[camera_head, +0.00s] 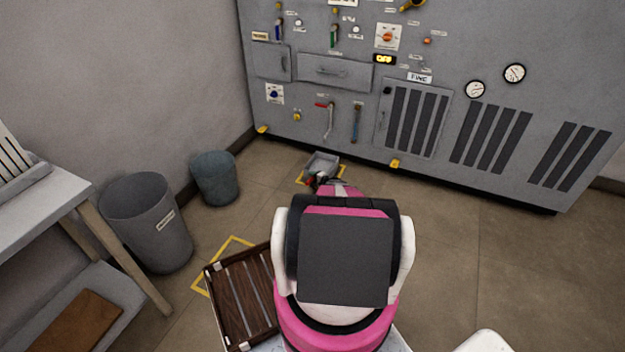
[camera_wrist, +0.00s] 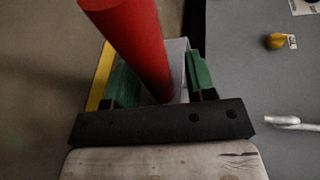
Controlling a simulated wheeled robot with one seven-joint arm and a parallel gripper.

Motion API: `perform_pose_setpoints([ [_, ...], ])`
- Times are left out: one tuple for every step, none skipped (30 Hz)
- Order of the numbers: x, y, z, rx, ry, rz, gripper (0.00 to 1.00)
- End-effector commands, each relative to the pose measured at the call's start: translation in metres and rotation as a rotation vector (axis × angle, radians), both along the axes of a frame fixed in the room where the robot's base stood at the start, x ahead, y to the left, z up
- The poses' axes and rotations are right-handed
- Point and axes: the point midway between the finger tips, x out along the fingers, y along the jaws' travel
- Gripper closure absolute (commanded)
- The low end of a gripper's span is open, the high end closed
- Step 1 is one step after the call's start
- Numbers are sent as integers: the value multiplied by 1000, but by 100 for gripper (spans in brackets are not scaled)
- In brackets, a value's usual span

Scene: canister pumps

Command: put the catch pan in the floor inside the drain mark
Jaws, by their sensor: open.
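The catch pan (camera_head: 322,164), a small grey tray, is on the floor at the foot of the machine. Yellow lines of a floor mark (camera_head: 300,179) show around it, with the near side partly hidden by my arm. My gripper (camera_head: 317,181) is low at the pan's near side. In the wrist view its green fingers (camera_wrist: 160,82) are apart, with a thick red bar (camera_wrist: 135,40) between them. The bar seems to rise from the grey pan (camera_wrist: 182,58); I cannot tell whether the fingers touch it. A yellow line (camera_wrist: 103,72) runs at the left.
The grey machine (camera_head: 325,71) with levers and vents stands behind the pan. Two grey bins (camera_head: 150,225) (camera_head: 215,180) and a bench (camera_head: 45,205) are at the left. A brown slatted crate (camera_head: 240,295) overlaps another yellow mark (camera_head: 232,240). Floor at the right is clear.

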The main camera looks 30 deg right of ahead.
Motion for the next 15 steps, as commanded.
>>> perform_pose_setpoints([
  [-1, 0, 3, 0, 0, 0, 50],
  [-4, -1, 3, 0, 0, -1, 50],
  [-8, -3, 4, 0, 0, -1, 50],
  [-12, -4, 5, 0, 0, -1, 50],
  [-16, -6, 7, -1, 1, -2, 50],
  [-23, -8, 8, -1, 1, -2, 50],
  [-28, -10, 10, -1, 1, -2, 50],
  [-34, -12, 11, -1, 1, -2, 50],
  [-41, -15, 14, 0, 0, -1, 50],
  [-47, -17, 15, 1, 0, -1, 50],
  [-52, -20, 17, 0, 0, -2, 50],
  [-60, -23, 19, 0, 0, -3, 50],
  [-65, -25, 20, 0, 0, -3, 50],
  [-70, -27, 21, 0, 0, -2, 50],
  [-77, -29, 23, -1, 1, -1, 50],
])
